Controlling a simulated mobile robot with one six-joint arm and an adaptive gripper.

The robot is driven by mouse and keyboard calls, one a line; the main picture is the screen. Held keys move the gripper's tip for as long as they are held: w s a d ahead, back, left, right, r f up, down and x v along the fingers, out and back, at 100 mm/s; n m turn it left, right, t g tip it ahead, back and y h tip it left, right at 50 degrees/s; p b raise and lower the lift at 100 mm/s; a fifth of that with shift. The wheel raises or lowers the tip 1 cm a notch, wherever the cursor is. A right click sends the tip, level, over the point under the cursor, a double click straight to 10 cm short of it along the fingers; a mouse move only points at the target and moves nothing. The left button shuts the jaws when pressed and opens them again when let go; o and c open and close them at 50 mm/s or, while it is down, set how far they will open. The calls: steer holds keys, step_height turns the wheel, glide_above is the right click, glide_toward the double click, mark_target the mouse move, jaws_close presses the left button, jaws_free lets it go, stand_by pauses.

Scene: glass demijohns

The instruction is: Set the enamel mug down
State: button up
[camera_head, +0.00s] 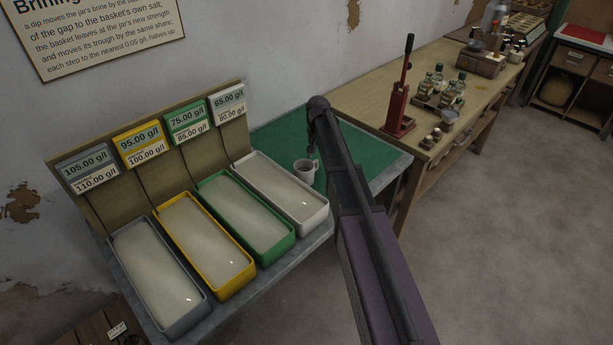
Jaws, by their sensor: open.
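The enamel mug (304,171) is small and whitish with a dark inside. It appears to stand upright on the green mat (275,136), just right of the white trough. My gripper (311,150) is dark and small, pointing down at the mug's far rim from the end of my arm. Its jaws are open; the fingers are hard to make out, and I cannot tell whether they touch the mug. My arm crosses the mat close to the mug's right side and hides part of the mat.
Grey (162,285), yellow (205,245), green (246,218) and white (283,192) troughs of liquid fill the table left of the mug, with labelled signs behind. A wooden bench (365,101) at right holds a red lever press (401,112) and bottles. Bare mat shows behind the mug.

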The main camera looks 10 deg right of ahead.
mark_target(317, 162)
steer(key=shift+s+f+b, duration=0.1)
steer(key=shift+f+b, duration=1.6)
steer(key=shift+f, duration=0.3)
jaws_close()
